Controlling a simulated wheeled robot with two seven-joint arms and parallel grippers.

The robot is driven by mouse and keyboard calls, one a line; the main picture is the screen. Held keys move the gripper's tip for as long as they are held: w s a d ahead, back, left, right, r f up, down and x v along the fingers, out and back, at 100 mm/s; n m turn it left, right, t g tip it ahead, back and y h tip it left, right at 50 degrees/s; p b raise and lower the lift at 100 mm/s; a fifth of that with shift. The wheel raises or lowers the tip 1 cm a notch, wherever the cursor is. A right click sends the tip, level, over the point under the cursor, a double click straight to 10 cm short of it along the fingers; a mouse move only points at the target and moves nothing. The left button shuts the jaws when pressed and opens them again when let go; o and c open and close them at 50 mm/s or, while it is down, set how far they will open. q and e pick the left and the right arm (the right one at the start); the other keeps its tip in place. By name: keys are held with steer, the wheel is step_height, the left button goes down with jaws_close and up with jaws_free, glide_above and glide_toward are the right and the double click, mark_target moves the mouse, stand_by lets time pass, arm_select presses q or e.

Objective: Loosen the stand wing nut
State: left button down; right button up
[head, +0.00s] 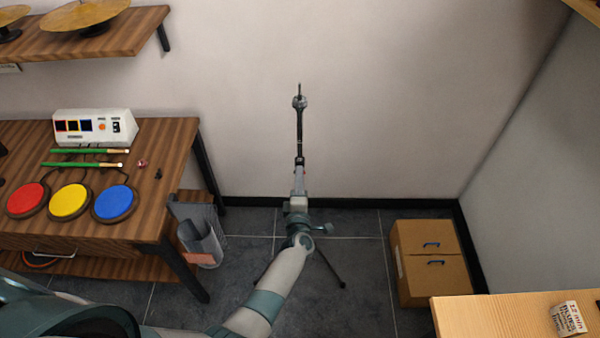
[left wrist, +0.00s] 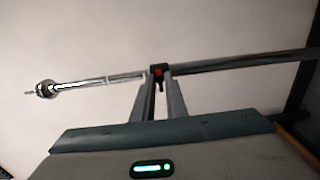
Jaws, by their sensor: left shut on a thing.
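The stand (head: 299,125) is a thin dark upright pole with a small round fitting at its top, in front of the pale wall. Its dark legs (head: 329,268) show on the floor beside my arm. In the left wrist view the chrome tube (left wrist: 235,64) crosses the picture. The wing nut (left wrist: 158,72) is a small dark piece with a red mark at the tube's joint, between my fingertips. My left gripper (head: 299,165) is shut on it; its two fingers also show in the left wrist view (left wrist: 159,80). The arm hides the lower stand. My right gripper is not seen.
A wooden table (head: 160,200) with colored drum pads stands at left, a cymbal shelf (head: 90,40) above it. Floor around the stand is mostly clear.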

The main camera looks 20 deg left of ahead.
arm_select(q)
steer(key=shift+f, duration=0.1)
steer(key=n+b, duration=0.3)
steer(key=n, duration=0.1)
steer(key=shift+n, duration=0.4)
steer(key=shift+f+n+b, duration=0.15)
steer(key=shift+n+b, duration=0.65)
steer(key=shift+b, duration=0.05)
steer(key=c, duration=2)
jaws_free()
steer(key=shift+r, duration=0.2)
steer(key=shift+o, duration=1)
